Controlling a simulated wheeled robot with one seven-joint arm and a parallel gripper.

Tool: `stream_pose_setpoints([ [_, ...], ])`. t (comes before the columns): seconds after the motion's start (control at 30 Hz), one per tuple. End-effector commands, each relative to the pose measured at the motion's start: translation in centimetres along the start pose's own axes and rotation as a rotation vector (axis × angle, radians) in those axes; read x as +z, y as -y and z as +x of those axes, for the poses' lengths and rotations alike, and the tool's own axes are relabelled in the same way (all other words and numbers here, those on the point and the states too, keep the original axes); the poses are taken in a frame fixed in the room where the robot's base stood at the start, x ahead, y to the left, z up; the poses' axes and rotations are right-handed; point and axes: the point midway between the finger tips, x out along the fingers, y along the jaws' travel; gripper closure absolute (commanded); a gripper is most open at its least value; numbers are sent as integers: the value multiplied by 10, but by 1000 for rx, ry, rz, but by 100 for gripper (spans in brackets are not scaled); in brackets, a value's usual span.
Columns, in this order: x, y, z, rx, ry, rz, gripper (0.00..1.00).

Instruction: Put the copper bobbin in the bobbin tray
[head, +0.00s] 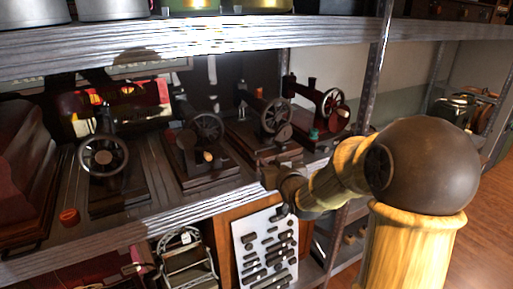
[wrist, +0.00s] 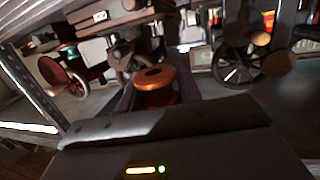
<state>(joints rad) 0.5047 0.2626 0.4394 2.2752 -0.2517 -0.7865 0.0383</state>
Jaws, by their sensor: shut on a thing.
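The copper bobbin (wrist: 155,82), an orange-brown spool with a hole in its top, sits upright between my fingers in the wrist view. My gripper (head: 274,176) is shut on it, in front of the shelf edge below the middle sewing machine. In the head view I cannot make out the held bobbin. A red-orange spool (head: 69,217) stands on the shelf at the left, and a small teal spool (head: 314,134) is by the red machine at the right. I cannot pick out the bobbin tray with certainty in either view.
Several old sewing machines stand along the shelf, including a dark one (head: 201,148) and a red one (head: 317,102). The upper shelf (head: 200,40) hangs over them. A metal post (head: 377,75) rises at the right. A white board of dark pieces (head: 265,248) stands below.

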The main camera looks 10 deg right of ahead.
Motion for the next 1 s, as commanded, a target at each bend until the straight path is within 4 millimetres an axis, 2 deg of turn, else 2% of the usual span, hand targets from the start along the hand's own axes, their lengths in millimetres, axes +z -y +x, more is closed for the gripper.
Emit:
stream_pose_setpoints([
  [0.13, 17, -2, 7, -9, 5, 0, 88],
  [0.27, 43, -4, 17, -22, 7, -2, 88],
  [0.6, 123, -4, 38, -47, -2, -6, 88],
  [1.0, 217, 0, 40, -30, -16, 4, 88],
])
